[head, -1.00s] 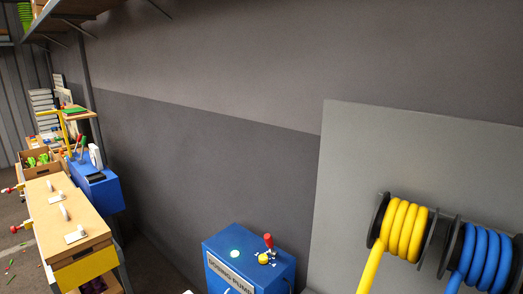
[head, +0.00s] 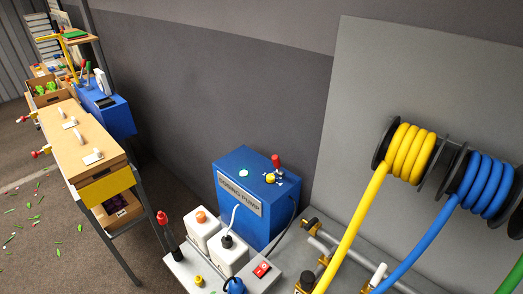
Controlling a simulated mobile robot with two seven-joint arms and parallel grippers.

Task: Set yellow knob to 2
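The yellow knob (head: 270,178) sits on top of the blue dosing pump box (head: 236,215), near its right side. Small marks surround the knob, but they are too small to read, so I cannot tell its setting. A red-topped lever (head: 277,163) stands just behind the knob, and a pale round button or light (head: 244,173) is to its left. Neither of my grippers is in the head view.
Two white canisters (head: 229,255) and a red switch (head: 262,269) stand in front of the pump. Yellow (head: 409,154) and blue (head: 488,188) hose reels hang on the right panel. A wooden workbench (head: 84,143) is at left. Green scraps litter the floor.

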